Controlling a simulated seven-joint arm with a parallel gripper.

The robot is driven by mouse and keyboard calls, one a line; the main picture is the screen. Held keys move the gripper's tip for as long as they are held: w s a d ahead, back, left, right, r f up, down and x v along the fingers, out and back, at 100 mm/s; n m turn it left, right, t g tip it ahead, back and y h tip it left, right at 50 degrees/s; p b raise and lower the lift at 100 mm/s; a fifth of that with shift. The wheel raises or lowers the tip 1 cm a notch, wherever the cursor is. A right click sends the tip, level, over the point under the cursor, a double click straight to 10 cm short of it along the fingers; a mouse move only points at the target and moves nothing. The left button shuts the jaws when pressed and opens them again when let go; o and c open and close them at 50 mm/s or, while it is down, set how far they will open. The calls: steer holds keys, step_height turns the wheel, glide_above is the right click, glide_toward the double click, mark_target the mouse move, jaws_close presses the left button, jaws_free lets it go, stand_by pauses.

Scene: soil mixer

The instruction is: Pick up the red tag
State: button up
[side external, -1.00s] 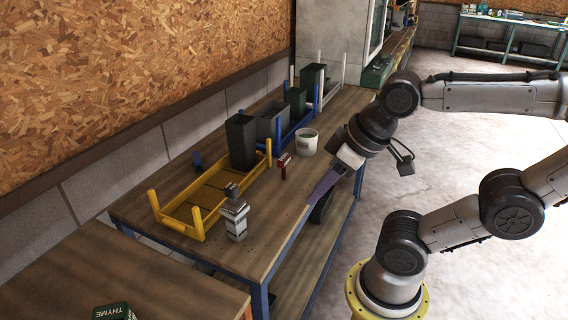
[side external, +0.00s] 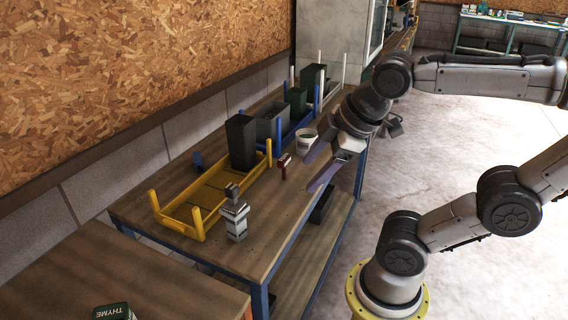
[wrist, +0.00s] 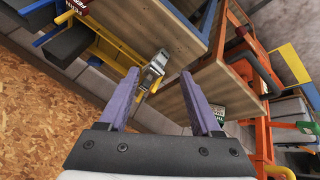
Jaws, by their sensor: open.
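The red tag (side external: 284,160) stands on the wooden table near its front edge, beside the yellow rack. In the wrist view, a red piece with white lettering (wrist: 79,5), apparently the tag, shows at the top left edge, partly cut off. My gripper (side external: 309,176) is open and empty, its purple fingers spread apart, just right of the tag in the side view. In the wrist view the space between the fingertips (wrist: 160,73) holds no tag. I cannot tell the exact distance to the tag.
The yellow rack (side external: 197,220) holds a dark bin (side external: 241,143). A white pot (side external: 304,141) stands behind the tag, partly hidden by my gripper. A grey metal device (side external: 235,219) stands nearer the camera. Bare tabletop (side external: 262,205) lies between device and tag.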

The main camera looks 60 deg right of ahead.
steer(key=w+d+r+n+g+h, duration=0.1)
steer(key=w+d+r+n+h, duration=0.15)
steer(key=w+d+n, duration=0.4)
steer(key=n+g+h, duration=0.2)
steer(key=n+g, duration=0.2)
steer(key=n, duration=0.1)
glide_above(284, 157)
steer(key=a, duration=0.5)
step_height(284, 157, down, 7)
steer(key=shift+g+y, duration=0.45)
steer(key=shift+g, duration=0.05)
steer(key=x, duration=1)
steer(key=shift+w+d, duration=0.1)
steer(key=shift+d, duration=0.15)
steer(key=shift+x, duration=3.05)
steer(key=shift+a, duration=0.1)
jaws_close()
